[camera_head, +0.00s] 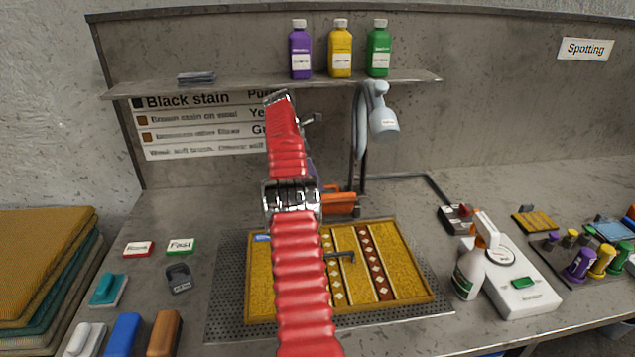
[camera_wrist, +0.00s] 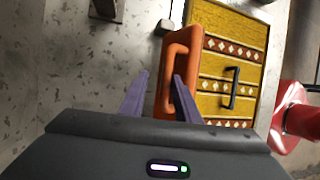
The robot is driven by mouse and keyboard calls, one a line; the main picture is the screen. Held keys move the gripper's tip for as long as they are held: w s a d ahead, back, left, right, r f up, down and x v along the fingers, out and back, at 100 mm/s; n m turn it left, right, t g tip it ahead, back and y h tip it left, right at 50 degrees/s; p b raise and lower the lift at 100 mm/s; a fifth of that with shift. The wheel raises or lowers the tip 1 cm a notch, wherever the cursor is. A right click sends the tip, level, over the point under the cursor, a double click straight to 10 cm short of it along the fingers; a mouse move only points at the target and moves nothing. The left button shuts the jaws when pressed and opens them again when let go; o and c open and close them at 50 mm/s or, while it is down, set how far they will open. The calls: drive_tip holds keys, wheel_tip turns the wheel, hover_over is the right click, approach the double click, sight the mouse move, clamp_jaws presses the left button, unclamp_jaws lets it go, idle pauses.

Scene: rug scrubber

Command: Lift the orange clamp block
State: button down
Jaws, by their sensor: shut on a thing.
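The orange clamp block (camera_head: 341,203) shows in the head view at the back edge of the patterned rug, just right of my red arm. Its left part is hidden behind the arm. In the wrist view the orange clamp block (camera_wrist: 178,50) is a looped frame with a slot, beside the rug. My gripper (camera_wrist: 160,76) has purple fingers on either side of the block's near left bar, the right finger at the slot. It is shut on the block. Whether the block touches the surface below, I cannot tell.
The yellow rug (camera_head: 395,262) lies on a perforated tray (camera_head: 225,315), with a dark handle (camera_head: 342,257) on it. A spray bottle (camera_head: 468,272) and white scale (camera_head: 520,280) stand right. Brushes (camera_head: 123,333) lie front left. A shelf (camera_head: 250,85) overhangs the back.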

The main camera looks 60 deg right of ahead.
drive_tip(key=shift+w+d+f, duration=0.2)
drive_tip(key=shift+w+f, duration=0.2)
drive_tip(key=c, duration=1.8)
unclamp_jaws()
drive_tip(key=shift+o, duration=0.2)
drive_tip(key=shift+w+f, duration=0.1)
